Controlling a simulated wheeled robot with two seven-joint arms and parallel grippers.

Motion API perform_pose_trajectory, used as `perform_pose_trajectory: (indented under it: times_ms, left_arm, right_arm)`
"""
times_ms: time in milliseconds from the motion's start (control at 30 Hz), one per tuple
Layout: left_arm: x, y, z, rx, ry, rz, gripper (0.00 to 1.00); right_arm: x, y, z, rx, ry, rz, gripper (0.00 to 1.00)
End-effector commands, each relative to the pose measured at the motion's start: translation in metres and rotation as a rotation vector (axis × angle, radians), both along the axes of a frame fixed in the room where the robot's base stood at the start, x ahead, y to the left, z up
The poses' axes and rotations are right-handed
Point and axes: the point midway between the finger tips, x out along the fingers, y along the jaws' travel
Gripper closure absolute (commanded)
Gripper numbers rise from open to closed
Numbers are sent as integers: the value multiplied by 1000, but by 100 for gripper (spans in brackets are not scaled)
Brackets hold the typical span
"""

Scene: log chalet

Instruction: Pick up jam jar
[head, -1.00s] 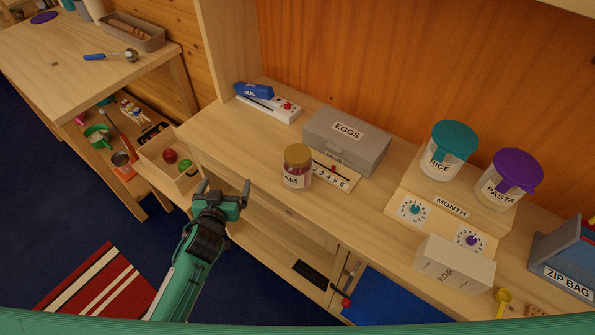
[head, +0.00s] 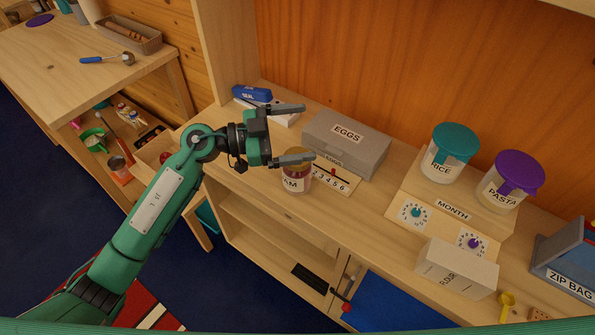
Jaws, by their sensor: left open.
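The jam jar (head: 296,183) stands upright on the wooden counter, a clear jar with dark red contents, a gold lid and a label of which "AM" shows. My left gripper (head: 300,133) is open and empty, its fingers pointing right. In the picture its lower finger crosses in front of the jar's lid and hides part of it; the upper finger is near the sealer. I cannot tell whether the finger touches the lid. My right gripper is not in view.
A grey eggs box (head: 346,143) and a numbered slider board (head: 335,179) stand close right of the jar. A blue-and-white sealer (head: 252,94) is behind my gripper. Rice (head: 449,153) and pasta (head: 511,180) jars stand further right. The counter front left of the jar is clear.

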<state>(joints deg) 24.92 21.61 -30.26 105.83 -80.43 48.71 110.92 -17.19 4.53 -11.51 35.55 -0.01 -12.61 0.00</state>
Motion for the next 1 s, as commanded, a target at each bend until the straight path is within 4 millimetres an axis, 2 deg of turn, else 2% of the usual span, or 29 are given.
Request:
perform_pose_trajectory:
  times_ms: [67,167,300,433,567,733,1000]
  left_arm:
    - [-2,1,-8,169,35,-69,3]
    - [0,13,-23,398,112,-99,3]
    - [10,43,-38,686,227,-42,3]
    - [20,69,-42,860,309,45,3]
    - [24,83,-44,940,354,101,3]
    - [26,74,-60,953,367,109,3]
    - [31,46,-102,951,364,108,3]
  right_arm:
    - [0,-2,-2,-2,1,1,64]
    - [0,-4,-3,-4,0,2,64]
    - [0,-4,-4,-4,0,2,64]
    - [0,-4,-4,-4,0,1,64]
    - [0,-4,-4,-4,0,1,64]
    - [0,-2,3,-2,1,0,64]
    - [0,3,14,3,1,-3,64]
